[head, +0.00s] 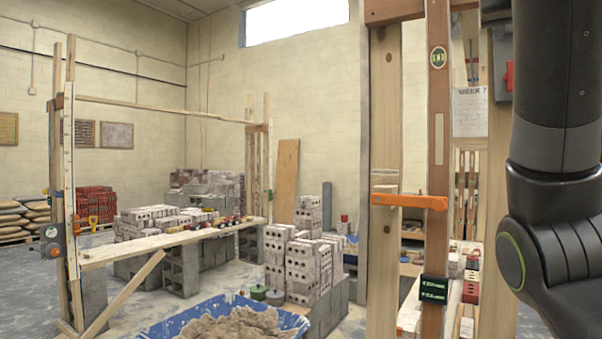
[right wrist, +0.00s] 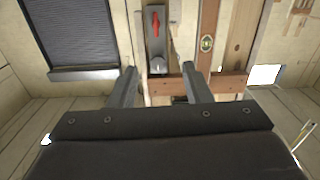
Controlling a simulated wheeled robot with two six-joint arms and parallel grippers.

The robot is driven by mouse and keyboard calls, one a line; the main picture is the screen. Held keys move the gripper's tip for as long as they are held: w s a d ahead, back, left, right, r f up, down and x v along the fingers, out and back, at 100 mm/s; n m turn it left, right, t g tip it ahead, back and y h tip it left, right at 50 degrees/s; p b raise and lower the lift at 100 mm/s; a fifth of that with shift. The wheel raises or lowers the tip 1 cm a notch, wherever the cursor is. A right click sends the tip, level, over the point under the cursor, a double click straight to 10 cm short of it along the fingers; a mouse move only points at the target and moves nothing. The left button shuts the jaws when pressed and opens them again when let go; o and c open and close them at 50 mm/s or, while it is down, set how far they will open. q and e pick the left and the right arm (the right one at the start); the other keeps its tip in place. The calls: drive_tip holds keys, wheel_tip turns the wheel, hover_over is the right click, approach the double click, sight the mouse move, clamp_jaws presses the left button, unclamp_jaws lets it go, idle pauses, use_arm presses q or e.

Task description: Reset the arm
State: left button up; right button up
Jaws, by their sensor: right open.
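My right arm (head: 553,170) fills the right edge of the head view, dark grey and close to the camera. Its gripper is out of that view. In the right wrist view my right gripper (right wrist: 159,80) has its two fingers spread wide apart, with nothing held between them. Beyond the fingers are a grey box with a red lever (right wrist: 156,24) and a wooden board (right wrist: 222,84). I cannot tell how far these are from the fingertips. My left gripper is in neither view.
A wooden post (head: 383,150) and a brown level (head: 437,120) with an orange clamp (head: 409,201) stand left of my right arm. A blue tub (head: 170,327) of mortar is at the bottom, with block stacks (head: 308,268) behind it. A plank (head: 150,247) spans the left. Open floor shows at left.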

drive_tip(key=w+d+f+n+g+y, duration=0.1)
drive_tip(key=w+f+n, duration=0.1)
drive_tip(key=w+f, duration=0.85)
drive_tip(key=w+d+f+n+g+y, duration=0.1)
drive_tip(key=w+f, duration=0.5)
drive_tip(key=f, duration=1)
wheel_tip(320, 180, down, 29)
drive_tip(key=s+d+n+g+y, duration=0.1)
drive_tip(key=s+n+g+y, duration=0.1)
drive_tip(key=n+g, duration=0.1)
drive_tip(key=s+f+g+y, duration=0.1)
drive_tip(key=s+f+g, duration=0.1)
drive_tip(key=s+f, duration=0.75)
drive_tip(key=s+f+g+y, duration=0.1)
drive_tip(key=s+f, duration=0.5)
drive_tip(key=f, duration=0.7)
drive_tip(key=s+f+g+y, duration=0.15)
drive_tip(key=s+f, duration=0.25)
drive_tip(key=s, duration=0.7)
drive_tip(key=s+f+g, duration=0.2)
drive_tip(key=s+f, duration=0.2)
drive_tip(key=s, duration=0.8)
wheel_tip(320, 180, down, 26)
drive_tip(key=s+g, duration=0.1)
drive_tip(key=s+f+g, duration=0.1)
drive_tip(key=s+f, duration=1.3)
drive_tip(key=shift+s+a+f+m+y, duration=0.25)
drive_tip(key=shift+f+m+y, duration=0.05)
drive_tip(key=shift+m+y, duration=0.1)
